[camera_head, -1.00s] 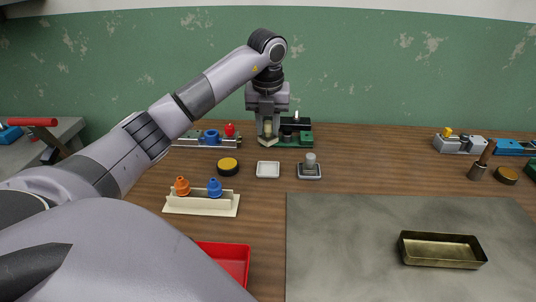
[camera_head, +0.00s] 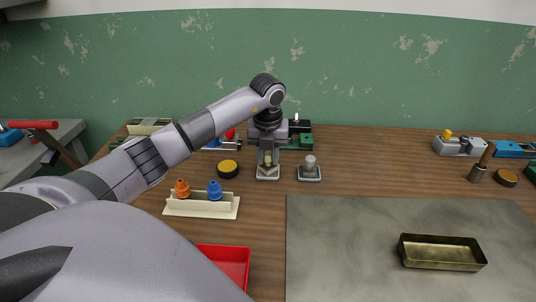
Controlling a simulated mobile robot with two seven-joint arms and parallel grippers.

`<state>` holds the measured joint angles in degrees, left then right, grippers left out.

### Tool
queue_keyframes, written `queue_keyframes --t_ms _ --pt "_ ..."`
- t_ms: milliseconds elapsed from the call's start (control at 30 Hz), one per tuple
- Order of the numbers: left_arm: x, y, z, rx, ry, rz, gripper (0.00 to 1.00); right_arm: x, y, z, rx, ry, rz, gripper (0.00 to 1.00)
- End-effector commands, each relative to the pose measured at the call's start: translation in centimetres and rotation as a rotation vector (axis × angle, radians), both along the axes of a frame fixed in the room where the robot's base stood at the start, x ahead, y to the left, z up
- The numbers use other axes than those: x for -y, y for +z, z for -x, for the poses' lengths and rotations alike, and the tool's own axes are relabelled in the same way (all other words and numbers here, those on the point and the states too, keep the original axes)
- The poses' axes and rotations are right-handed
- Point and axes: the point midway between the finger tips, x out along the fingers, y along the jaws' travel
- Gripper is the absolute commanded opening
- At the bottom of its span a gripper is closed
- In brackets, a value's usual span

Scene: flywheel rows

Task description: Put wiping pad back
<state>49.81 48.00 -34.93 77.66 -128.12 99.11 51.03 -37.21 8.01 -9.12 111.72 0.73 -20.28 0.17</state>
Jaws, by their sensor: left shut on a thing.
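My left gripper (camera_head: 268,162) points straight down over a small white square tray (camera_head: 268,178) on the wooden table. It is shut on a small pale pad (camera_head: 268,171), which sits low at the tray. I cannot tell whether the pad touches the tray floor. The fingers hide part of both. My right gripper is not in view.
A grey holder with a knob (camera_head: 310,170) stands close on the right, and a round yellow-topped tin (camera_head: 228,169) on the left. A cream rack (camera_head: 201,206) holds orange and blue bottles. A grey mat (camera_head: 345,245) carries a brass tray (camera_head: 442,264). A red bin (camera_head: 233,262) is in front.

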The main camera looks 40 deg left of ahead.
Motion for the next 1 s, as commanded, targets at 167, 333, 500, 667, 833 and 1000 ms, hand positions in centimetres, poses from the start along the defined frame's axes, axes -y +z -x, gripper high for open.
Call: queue_keyframes --t_ms 167,333,500,667,833,1000 --pt "0.0 -0.2 0.0 -0.001 0.000 0.000 0.54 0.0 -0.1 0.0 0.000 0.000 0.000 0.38" --pt "0.0 -0.2 0.0 -0.001 0.000 0.000 0.54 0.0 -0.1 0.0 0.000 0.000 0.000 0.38" --pt "0.0 0.5 0.0 0.000 0.000 0.000 0.54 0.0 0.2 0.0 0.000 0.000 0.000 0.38" --pt "0.2 2.8 0.2 0.004 -0.001 -0.001 0.54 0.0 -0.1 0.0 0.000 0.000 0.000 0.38" --pt "0.6 6.6 0.6 0.006 0.000 -0.001 0.54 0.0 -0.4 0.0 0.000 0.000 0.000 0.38" --pt "0.9 9.8 1.1 0.004 0.001 -0.001 0.54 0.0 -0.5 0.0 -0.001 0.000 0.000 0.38"
